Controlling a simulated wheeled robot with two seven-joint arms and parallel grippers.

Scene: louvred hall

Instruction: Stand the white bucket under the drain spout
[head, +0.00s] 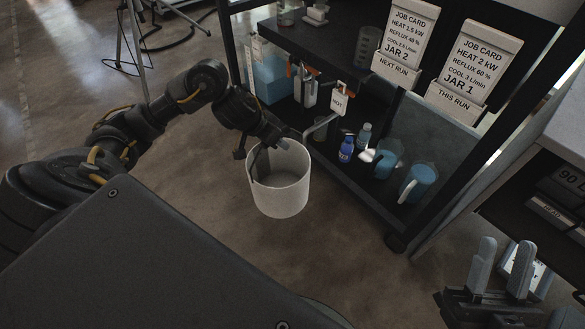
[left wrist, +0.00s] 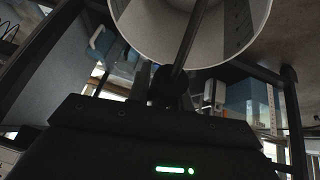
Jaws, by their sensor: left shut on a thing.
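The white bucket (head: 281,195) is upright, open at the top and looks empty. It hangs over the floor in front of the dark shelf rack; its height above the floor is hard to tell. My left gripper (head: 277,143) is shut on it at its far upper side. In the left wrist view the bucket (left wrist: 150,30) fills the top, with a dark bar, apparently its handle, running from the gripper (left wrist: 168,85) across the opening. A bent grey pipe (head: 322,123), apparently the drain spout, sticks out beside a HOT tag, beyond the bucket. My right gripper (head: 503,268) is open and empty.
The rack's lower shelf holds blue bottles (head: 346,148) and blue jugs (head: 418,183) right of the pipe. Job cards (head: 405,40) stand above. A rack post (head: 396,240) reaches the floor. A tripod (head: 135,40) stands far left. Floor left of the bucket is clear.

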